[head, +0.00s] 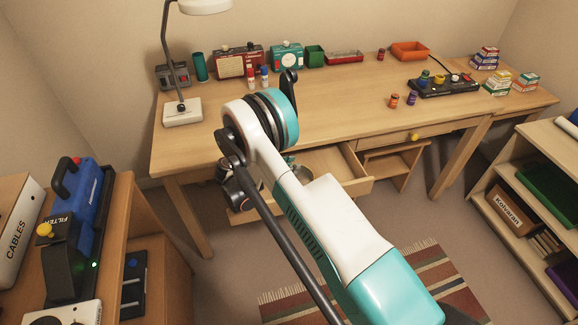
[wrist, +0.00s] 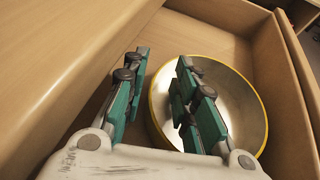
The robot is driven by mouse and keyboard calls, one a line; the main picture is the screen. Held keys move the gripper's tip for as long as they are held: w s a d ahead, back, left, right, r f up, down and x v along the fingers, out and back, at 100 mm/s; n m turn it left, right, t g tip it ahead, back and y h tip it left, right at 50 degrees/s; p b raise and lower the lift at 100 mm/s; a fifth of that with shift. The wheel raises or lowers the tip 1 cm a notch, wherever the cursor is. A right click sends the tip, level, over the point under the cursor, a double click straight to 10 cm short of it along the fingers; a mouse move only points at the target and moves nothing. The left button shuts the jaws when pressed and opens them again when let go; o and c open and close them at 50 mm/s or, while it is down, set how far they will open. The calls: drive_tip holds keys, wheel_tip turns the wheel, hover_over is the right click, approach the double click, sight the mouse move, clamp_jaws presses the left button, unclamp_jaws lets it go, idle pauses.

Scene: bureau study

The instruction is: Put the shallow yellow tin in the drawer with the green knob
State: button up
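The shallow yellow tin (wrist: 242,95) is round, with a yellow rim and a shiny metal inside. In the wrist view it sits within the wooden walls of an open drawer (wrist: 275,75). My gripper (wrist: 157,88) is open, with one finger outside the tin's left rim and the other over its inside. The rim passes between the fingers with gaps showing; I cannot tell whether either touches it. In the head view the open drawer (head: 358,180) is under the desk, partly behind my arm. Its knob is hidden, and I see no green knob.
A shut drawer with a yellow knob (head: 414,136) is to the right of the open one. Shelves (head: 535,165) stand right, a cabinet (head: 150,250) left.

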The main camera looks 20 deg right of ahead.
drive_tip(key=shift+r, duration=0.1)
drive_tip(key=shift+a+r, duration=0.2)
drive_tip(key=shift+a, duration=0.1)
drive_tip(key=p+v, duration=0.4)
drive_tip(key=v, duration=0.7)
drive_tip(key=shift+s+a, duration=0.1)
drive_tip(key=shift+a, duration=0.05)
idle(0.8)
